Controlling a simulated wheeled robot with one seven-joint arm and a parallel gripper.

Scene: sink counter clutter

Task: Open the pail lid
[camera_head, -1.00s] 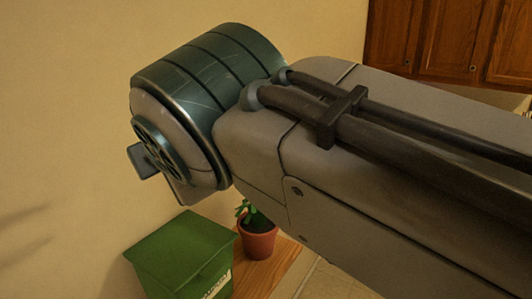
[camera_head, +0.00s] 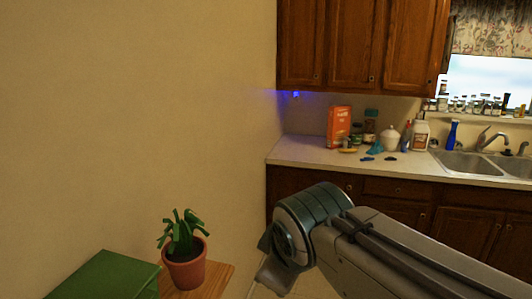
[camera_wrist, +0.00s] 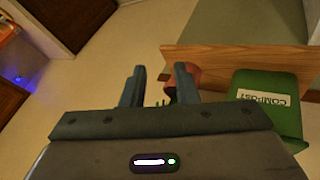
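The green pail (camera_head: 108,277) sits on a wooden surface at the lower left of the head view, with its flat green lid down. In the wrist view the pail (camera_wrist: 283,120) shows at the right with a white COMPOST label on its side. My gripper (camera_wrist: 161,72) has its two fingers apart, with nothing between them that I can see held. It is to the left of the pail in the wrist view, apart from it. In the head view my arm hides the fingertips.
A potted plant (camera_head: 185,262) stands right beside the pail on the wooden stand (camera_head: 215,280). Its pot (camera_wrist: 187,82) shows behind my right finger in the wrist view. A counter (camera_head: 300,152) with a sink (camera_head: 465,163), an orange box (camera_head: 339,128) and bottles is at the back right.

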